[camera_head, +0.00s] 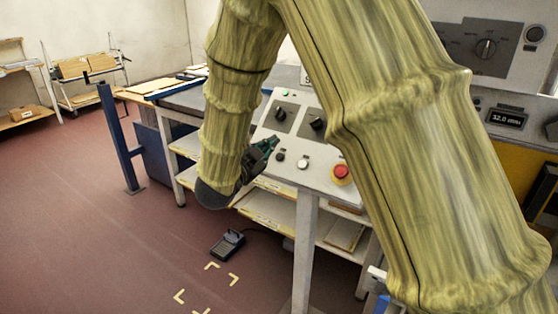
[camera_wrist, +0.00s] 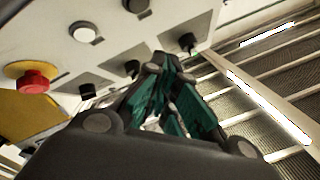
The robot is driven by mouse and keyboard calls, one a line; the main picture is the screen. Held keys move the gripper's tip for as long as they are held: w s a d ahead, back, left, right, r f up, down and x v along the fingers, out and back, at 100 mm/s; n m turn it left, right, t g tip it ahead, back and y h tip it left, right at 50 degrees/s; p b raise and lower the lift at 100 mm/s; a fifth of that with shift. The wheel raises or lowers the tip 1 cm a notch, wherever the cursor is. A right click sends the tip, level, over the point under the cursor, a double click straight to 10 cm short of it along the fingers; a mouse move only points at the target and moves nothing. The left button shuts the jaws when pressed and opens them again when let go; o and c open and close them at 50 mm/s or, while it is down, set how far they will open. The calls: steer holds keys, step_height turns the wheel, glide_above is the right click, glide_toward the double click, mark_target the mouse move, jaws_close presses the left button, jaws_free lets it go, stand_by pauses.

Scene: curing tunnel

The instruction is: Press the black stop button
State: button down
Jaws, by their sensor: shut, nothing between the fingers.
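The black button (camera_head: 280,157) sits on the sloped front panel (camera_head: 325,155), left of a white button (camera_head: 302,162) and a red mushroom button (camera_head: 341,173). In the wrist view, the black button (camera_wrist: 137,5) is at the top edge, with the white button (camera_wrist: 82,31) and red button (camera_wrist: 33,80) to its left. My gripper (camera_head: 273,143) is shut and empty, at the panel's left side just above the black button in the picture. In the wrist view its fingertips (camera_wrist: 160,64) are apart from that button. I cannot tell whether they touch the panel.
Two selector knobs (camera_head: 284,115) sit higher on the panel. A foot pedal (camera_head: 228,243) lies on the floor. A blue post (camera_head: 118,140) stands left. My arm hides the right middle.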

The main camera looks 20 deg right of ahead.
steer(key=shift+w+d+f+b, duration=0.55)
steer(key=shift+d+f, duration=0.2)
steer(key=shift+f, duration=0.2)
steer(key=shift+w+d+f+b, duration=0.45)
steer(key=shift+w+d+f, duration=0.2)
steer(key=shift+f, duration=0.3)
steer(key=shift+d+f, duration=0.15)
steer(key=shift+w+d+f, duration=0.15)
steer(key=shift+w+d+f+b, duration=0.15)
steer(key=shift+d+f+b, duration=0.1)
steer(key=shift+b, duration=0.15)
stand_by(1.1)
steer(key=shift+a+r, duration=0.1)
steer(key=shift+s+a+r+p, duration=0.35)
steer(key=shift+a+r, duration=0.05)
steer(key=shift+r, duration=0.05)
stand_by(0.4)
steer(key=s+a+r+p, duration=0.2)
steer(key=r, duration=0.1)
steer(key=shift+s+a+r, duration=0.1)
steer(key=shift+a+r, duration=0.2)
steer(key=shift+a, duration=0.1)
